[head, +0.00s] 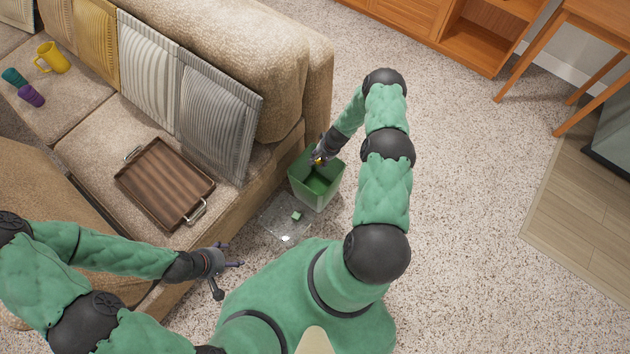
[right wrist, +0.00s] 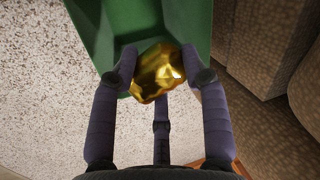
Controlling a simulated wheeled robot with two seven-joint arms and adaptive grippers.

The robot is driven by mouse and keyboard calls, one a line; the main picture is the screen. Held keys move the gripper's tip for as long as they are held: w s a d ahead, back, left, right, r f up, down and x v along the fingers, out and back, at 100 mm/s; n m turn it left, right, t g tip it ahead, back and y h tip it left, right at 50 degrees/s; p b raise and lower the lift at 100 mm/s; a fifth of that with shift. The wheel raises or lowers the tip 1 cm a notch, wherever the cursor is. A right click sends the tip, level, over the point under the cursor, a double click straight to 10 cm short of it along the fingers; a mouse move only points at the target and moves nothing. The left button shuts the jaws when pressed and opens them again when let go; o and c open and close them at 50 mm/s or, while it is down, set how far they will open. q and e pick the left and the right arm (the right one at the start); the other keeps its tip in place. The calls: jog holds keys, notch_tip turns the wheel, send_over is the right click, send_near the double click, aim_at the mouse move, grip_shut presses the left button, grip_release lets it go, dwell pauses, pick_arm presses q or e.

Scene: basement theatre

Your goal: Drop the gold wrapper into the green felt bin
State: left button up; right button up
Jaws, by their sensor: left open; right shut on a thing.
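The green felt bin (head: 317,188) stands on the carpet beside the sofa's end, open at the top. My right gripper (head: 320,160) is at the bin's far rim, shut on the gold wrapper (head: 319,161). In the right wrist view the crumpled, shiny gold wrapper (right wrist: 157,72) sits between the fingertips of my right gripper (right wrist: 158,68), with the green bin (right wrist: 113,20) behind it. I cannot tell whether the wrapper is below the rim. My left gripper (head: 226,274) is open and empty, low near the sofa front.
A clear flat sheet with a small green block (head: 296,216) lies on the floor beside the bin. Carpet to the right is free.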

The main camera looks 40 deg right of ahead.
jog(key=shift+f+b, duration=0.9)
jog(key=shift+f, duration=0.9)
jog(key=o, duration=0.8)
jog(key=shift+c, duration=0.2)
jog(key=shift+r, duration=0.1)
jog(key=v, duration=1.2)
